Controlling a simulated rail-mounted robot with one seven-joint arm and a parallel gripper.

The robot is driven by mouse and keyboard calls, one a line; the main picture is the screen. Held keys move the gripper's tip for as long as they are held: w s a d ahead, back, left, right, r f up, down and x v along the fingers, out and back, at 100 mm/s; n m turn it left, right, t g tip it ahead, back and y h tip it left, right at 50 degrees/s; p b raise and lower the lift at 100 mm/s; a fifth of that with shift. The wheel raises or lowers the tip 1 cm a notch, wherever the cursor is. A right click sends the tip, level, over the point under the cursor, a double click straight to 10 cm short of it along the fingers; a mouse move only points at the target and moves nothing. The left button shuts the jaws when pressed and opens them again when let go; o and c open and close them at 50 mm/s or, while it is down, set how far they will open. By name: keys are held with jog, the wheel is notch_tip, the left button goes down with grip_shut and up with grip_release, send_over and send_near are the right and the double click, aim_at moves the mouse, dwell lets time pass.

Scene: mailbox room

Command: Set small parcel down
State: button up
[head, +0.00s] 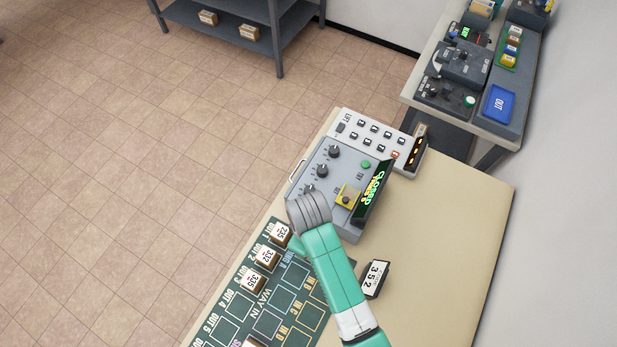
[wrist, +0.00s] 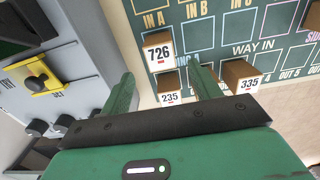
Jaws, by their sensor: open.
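In the wrist view a small brown parcel with a white label reading 726 (wrist: 158,58) stands on the green sorting board (wrist: 203,32). My gripper (wrist: 162,72) is open, its two green fingers apart. The parcel shows between the fingertips with a gap on each side; I cannot tell how far beyond the tips it is. In the head view my gripper (head: 298,243) is mostly hidden by my wrist, over the board's upper end, and I cannot make out the 726 parcel there.
Parcels stand in a row on the board's left edge, including 235 (head: 281,232) and 335 (head: 253,282). A grey console (head: 320,165) with knobs and a yellow block (head: 347,197) adjoins it. A 352 sign (head: 376,279) stands right of my arm. The table's right side is clear.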

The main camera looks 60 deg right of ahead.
jog(key=shift+r, duration=1.25)
jog(key=w+a+r+t+h, duration=0.2)
jog(key=w+r+t, duration=0.3)
jog(key=w+r, duration=0.65)
jog(key=w+a+r+t+h, duration=0.1)
jog(key=w+a+r+t, duration=0.2)
jog(key=w+r+t, duration=0.8)
jog(key=s+a+r, duration=0.1)
jog(key=a+r, duration=0.2)
jog(key=r, duration=0.8)
jog(key=s+a+r, duration=0.1)
jog(key=a+r, duration=0.3)
jog(key=r, duration=0.7)
jog(key=s+a+r+t+y, duration=0.1)
jog(key=s+a+r+t, duration=0.2)
jog(key=r, duration=0.4)
jog(key=s+a+r+t+y, duration=0.1)
jog(key=s+a+r+t, duration=0.2)
jog(key=r, duration=0.4)
jog(key=s+a+r+t+y, duration=0.1)
jog(key=s+a+r+t, duration=0.2)
jog(key=s+r, duration=0.2)
notch_tip(320, 180, up, 2)
jog(key=shift+a+r+m, duration=0.15)
jog(key=shift+a+m, duration=0.1)
jog(key=shift+m, duration=0.15)
jog(key=shift+s, duration=0.1)
